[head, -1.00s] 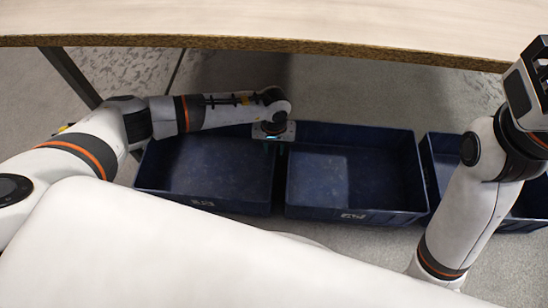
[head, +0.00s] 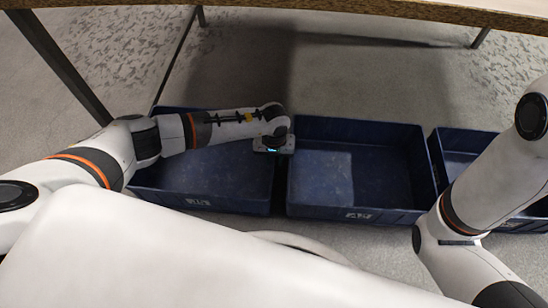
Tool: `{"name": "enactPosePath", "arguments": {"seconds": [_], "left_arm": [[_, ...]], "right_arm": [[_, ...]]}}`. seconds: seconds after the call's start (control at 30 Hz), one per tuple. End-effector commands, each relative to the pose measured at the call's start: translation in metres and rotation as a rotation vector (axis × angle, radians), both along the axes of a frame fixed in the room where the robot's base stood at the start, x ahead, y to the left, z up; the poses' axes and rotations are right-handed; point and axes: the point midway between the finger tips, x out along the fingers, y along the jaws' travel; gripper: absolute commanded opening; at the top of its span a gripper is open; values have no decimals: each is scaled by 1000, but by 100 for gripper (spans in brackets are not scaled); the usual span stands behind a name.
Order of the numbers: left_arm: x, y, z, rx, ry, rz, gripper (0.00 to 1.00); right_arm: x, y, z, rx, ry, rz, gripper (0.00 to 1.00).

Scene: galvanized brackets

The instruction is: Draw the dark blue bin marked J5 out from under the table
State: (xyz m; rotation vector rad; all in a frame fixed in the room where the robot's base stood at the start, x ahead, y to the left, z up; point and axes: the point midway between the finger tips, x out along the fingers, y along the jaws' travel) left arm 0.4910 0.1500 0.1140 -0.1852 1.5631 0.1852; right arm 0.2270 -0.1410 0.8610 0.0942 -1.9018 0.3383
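Three dark blue open bins stand in a row on the floor: a left bin (head: 200,199), a middle bin (head: 360,213) and a right bin (head: 448,165). The left and middle bins carry small pale marks on their near walls, too blurred to read, so I cannot tell which is J5. My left gripper (head: 273,147) points down where the left and middle bins' side walls meet the narrow gap between them. Its fingers are hidden under its body, so its grip does not show. My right arm crosses the right bin; its gripper is out of view.
The wooden table's edge (head: 400,10) runs across the top, with legs at the left (head: 62,65) and the back (head: 482,38). Bare grey floor (head: 380,75) lies behind the bins. The bins look empty.

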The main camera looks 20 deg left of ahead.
Motion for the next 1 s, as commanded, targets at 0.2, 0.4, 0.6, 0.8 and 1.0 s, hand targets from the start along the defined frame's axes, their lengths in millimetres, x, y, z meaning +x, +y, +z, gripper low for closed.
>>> {"name": "enactPosePath", "arguments": {"seconds": [0.2,0.4,0.6,0.8,1.0], "left_arm": [[0,0,0,0,0,0,0],[0,0,0,0,0,0,0],[0,0,0,0,0,0,0],[0,0,0,0,0,0,0],[0,0,0,0,0,0,0]], "right_arm": [[0,0,0,0,1,0,36],[0,0,0,0,1,0,36],[0,0,0,0,0,1,36],[0,0,0,0,0,1,36],[0,0,0,0,0,0,36]]}}
